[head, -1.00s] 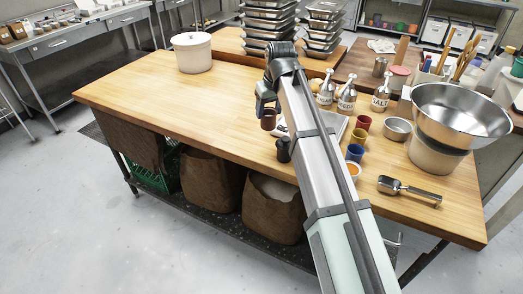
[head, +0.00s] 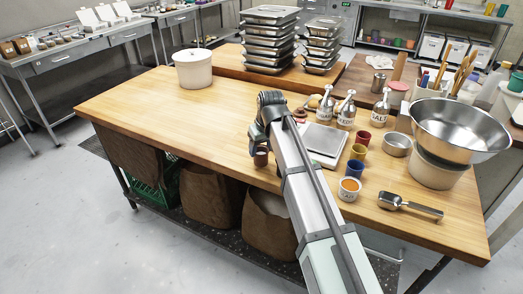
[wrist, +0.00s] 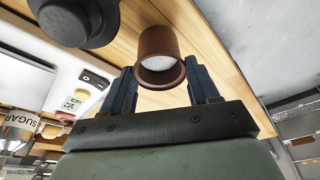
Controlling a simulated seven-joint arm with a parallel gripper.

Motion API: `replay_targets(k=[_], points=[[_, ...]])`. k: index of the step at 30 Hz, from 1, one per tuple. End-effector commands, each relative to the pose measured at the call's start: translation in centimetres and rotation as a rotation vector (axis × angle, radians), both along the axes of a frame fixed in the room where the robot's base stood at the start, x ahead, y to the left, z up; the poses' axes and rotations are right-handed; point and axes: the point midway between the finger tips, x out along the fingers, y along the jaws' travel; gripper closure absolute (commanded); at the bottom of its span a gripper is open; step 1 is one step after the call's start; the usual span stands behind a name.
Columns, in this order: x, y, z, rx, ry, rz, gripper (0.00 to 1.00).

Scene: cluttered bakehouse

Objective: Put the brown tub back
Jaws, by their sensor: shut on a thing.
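My gripper (head: 259,146) is shut on the brown tub (head: 261,157), over the front part of the wooden worktop (head: 190,122). In the wrist view the brown tub (wrist: 159,52) sits between the two fingers (wrist: 163,85), its mouth facing the camera and something white inside. I cannot tell whether its base touches the worktop. A row of small tubs stands to the right of my arm: red (head: 363,138), yellow (head: 358,152), blue (head: 354,169) and one with an orange filling (head: 349,187).
A dark, round-topped object (wrist: 75,22) stands close to the tub in the wrist view; my arm hides it in the head view. A scale (head: 324,140) and labelled dispensers (head: 346,112) stand behind. A scoop (head: 408,205) lies right.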

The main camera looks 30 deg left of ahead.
Motion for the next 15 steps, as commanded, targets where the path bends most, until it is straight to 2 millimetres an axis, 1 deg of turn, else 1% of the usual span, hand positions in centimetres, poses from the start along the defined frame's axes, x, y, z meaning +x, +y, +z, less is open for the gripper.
replay_targets(k=[1, 3, 15], points=[[-0.06, -0.06, -0.72, -0.001, 0.001, 0.000, 0.76], [-0.03, -0.03, -1.13, 0.001, -0.001, 0.000, 0.76], [0.00, -0.01, -1.51, 0.001, -0.001, 0.000, 0.76]])
